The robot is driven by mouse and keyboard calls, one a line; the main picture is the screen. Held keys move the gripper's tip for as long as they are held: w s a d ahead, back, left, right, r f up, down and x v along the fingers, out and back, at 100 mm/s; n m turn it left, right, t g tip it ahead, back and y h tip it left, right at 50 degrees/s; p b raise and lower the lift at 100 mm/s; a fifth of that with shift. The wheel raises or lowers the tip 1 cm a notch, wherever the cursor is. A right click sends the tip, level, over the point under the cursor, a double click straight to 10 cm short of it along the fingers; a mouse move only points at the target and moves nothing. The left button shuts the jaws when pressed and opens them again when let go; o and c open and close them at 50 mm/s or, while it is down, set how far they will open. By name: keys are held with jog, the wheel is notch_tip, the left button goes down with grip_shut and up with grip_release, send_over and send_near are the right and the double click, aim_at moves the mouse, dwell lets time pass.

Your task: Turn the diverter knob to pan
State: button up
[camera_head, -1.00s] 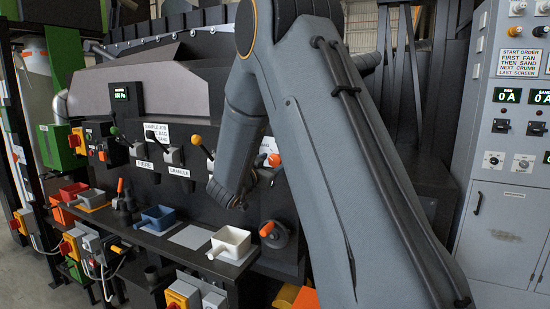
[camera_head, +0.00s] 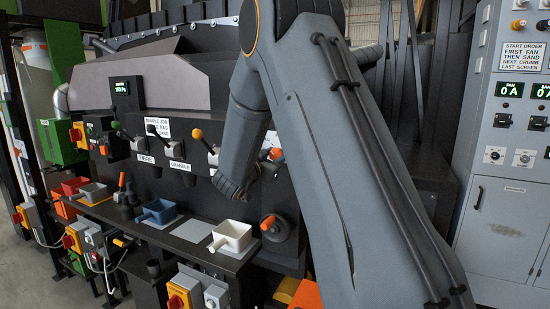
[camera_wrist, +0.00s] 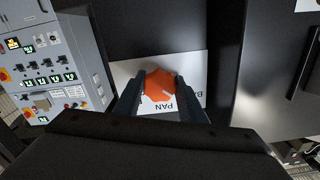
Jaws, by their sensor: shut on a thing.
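The orange diverter knob (camera_wrist: 157,84) is between the two fingers of my gripper (camera_wrist: 160,92) in the wrist view. My gripper is shut on it. A pale line on the knob's face lies on its lower right side, toward the lettering PAN. The white label plate (camera_wrist: 124,73) behind the knob reads PAN upside down, with part of a second word starting BA at its right.
In the head view a ledge holds a white pan (camera_head: 232,236), a blue pan (camera_head: 159,211) and a grey pan (camera_head: 92,192). Levers, including a yellow-knobbed one (camera_head: 198,134), stand above it. An orange-handled fitting (camera_head: 269,222) is near my arm. A grey control cabinet (camera_head: 508,225) is right.

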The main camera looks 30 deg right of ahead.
jog(key=shift+f+b, duration=0.1)
jog(key=shift+b, duration=0.2)
jog(key=shift+m+b, duration=0.8)
jog(key=shift+b, duration=0.2)
jog(key=m+b, duration=0.4)
jog(key=b, duration=0.2)
jog(key=shift+w+f, duration=0.1)
jog(key=m+b, duration=0.3)
jog(key=b, duration=0.1)
jog(key=shift+m+b, duration=0.3)
jog(key=shift+b, duration=0.05)
jog(key=shift+r, duration=0.25)
jog(key=o, duration=1)
jog(key=shift+o, duration=0.2)
jog(key=b+v, duration=0.2)
jog(key=v, duration=0.6)
jog(key=shift+b, duration=0.3)
